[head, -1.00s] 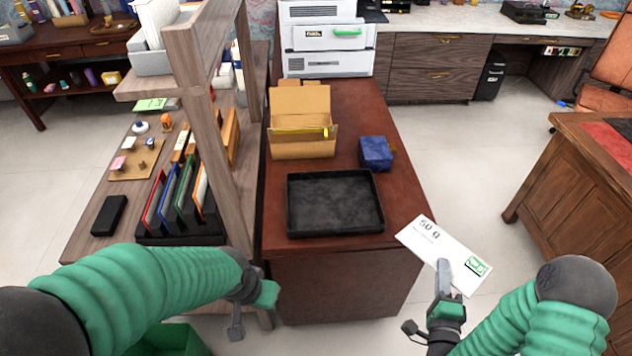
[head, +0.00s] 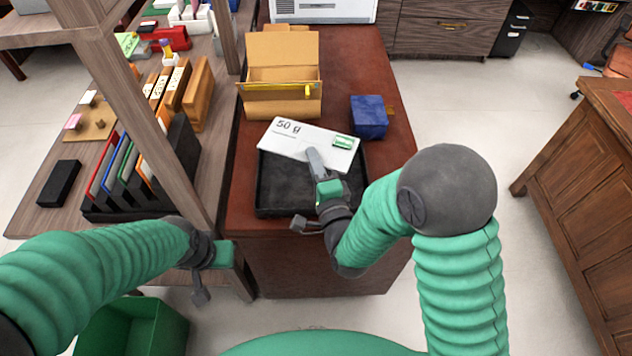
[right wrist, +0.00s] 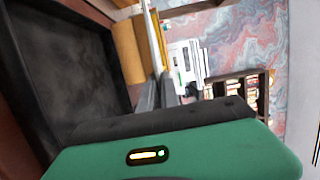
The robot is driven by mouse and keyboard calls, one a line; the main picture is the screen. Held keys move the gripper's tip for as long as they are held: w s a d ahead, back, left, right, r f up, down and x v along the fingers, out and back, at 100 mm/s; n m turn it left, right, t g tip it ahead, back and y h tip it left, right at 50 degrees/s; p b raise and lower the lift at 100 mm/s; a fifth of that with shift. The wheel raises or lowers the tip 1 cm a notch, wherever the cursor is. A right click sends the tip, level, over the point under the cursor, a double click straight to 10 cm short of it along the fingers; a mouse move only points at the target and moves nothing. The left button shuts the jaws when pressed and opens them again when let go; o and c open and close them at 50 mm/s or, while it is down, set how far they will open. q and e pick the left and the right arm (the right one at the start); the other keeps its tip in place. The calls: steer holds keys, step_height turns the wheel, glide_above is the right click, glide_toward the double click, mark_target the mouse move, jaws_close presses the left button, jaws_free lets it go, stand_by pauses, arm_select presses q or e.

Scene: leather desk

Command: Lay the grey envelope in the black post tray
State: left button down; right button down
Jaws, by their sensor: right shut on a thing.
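The envelope (head: 295,140) looks pale grey-white, with "50 g" printed on it and a green stamp at its right end. My right gripper (head: 316,160) is shut on its near edge and holds it over the far part of the black post tray (head: 270,208). The tray lies on the red-brown desk, and its inside looks empty where it shows. In the right wrist view the envelope (right wrist: 157,38) shows nearly edge-on between the fingers, with the tray (right wrist: 60,75) at left. My left gripper (head: 222,254) hangs left of the desk, away from the envelope; its fingers are unclear.
An open cardboard box (head: 280,108) stands just behind the tray, with a blue box (head: 369,117) to its right. A wooden shelf with a black file rack (head: 178,150) stands at the left. A green bin (head: 135,325) is on the floor at lower left.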

steer(key=shift+a, duration=0.35)
steer(key=shift+w+d+f, duration=0.1)
steer(key=shift+d+f, duration=0.1)
steer(key=shift+f, duration=0.05)
steer(key=f+b, duration=0.4)
steer(key=f, duration=0.1)
steer(key=shift+d+f, duration=0.2)
steer(key=shift+d, duration=0.15)
steer(key=shift+a+f, duration=0.1)
steer(key=shift+a, duration=0.2)
steer(key=c, duration=1.5)
jaws_free()
steer(key=shift+d, duration=0.3)
steer(key=shift+a, duration=0.15)
